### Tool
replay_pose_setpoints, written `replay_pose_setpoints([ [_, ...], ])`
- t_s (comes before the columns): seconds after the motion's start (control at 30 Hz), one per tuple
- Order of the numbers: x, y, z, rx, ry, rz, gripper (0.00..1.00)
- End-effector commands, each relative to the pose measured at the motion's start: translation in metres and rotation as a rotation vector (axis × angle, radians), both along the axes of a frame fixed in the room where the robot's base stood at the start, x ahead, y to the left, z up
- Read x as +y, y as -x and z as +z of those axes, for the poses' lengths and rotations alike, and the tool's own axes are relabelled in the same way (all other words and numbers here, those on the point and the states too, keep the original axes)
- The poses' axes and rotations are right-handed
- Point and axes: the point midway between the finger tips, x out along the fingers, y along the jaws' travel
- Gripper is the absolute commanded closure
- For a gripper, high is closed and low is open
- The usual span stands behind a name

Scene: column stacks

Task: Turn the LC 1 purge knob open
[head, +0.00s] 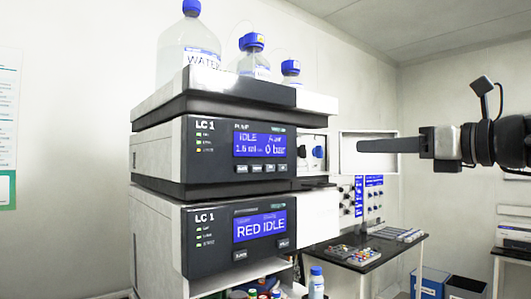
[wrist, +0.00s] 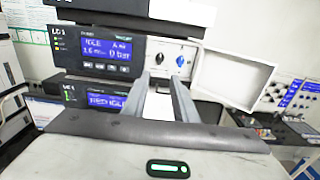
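The LC 1 pump module (head: 215,150) stands in the stack at left in the head view and shows "IDLE" and "0 bar"; it also shows in the wrist view (wrist: 72,48). Beside its display is a recess with a black knob (head: 301,151) and a blue knob (head: 318,152). In the wrist view, the black knob (wrist: 159,58) is left of the blue knob (wrist: 181,60). Labels that tell which one is the purge knob are too small to read. My gripper (head: 360,146) points left toward the recess, apart from both knobs. Its fingers (wrist: 159,80) are spread and empty.
A white door panel (wrist: 237,73) stands swung open right of the knobs, near my fingers. Bottles with blue caps (head: 188,55) stand on top of the stack. A second LC 1 module (head: 212,240) sits below. A bench (head: 345,255) with small items is behind at right.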

Motion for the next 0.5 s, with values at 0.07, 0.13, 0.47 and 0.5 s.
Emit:
replay_pose_setpoints([
  [0.07, 0.006, -0.008, 0.000, 0.001, 0.001, 0.002, 0.74],
  [0.13, 0.014, -0.018, -0.001, 0.002, 0.001, 0.004, 0.74],
  [0.47, 0.056, -0.077, -0.001, 0.003, 0.003, 0.003, 0.74],
  [0.5, 0.061, -0.084, -0.001, 0.002, 0.004, 0.002, 0.74],
])
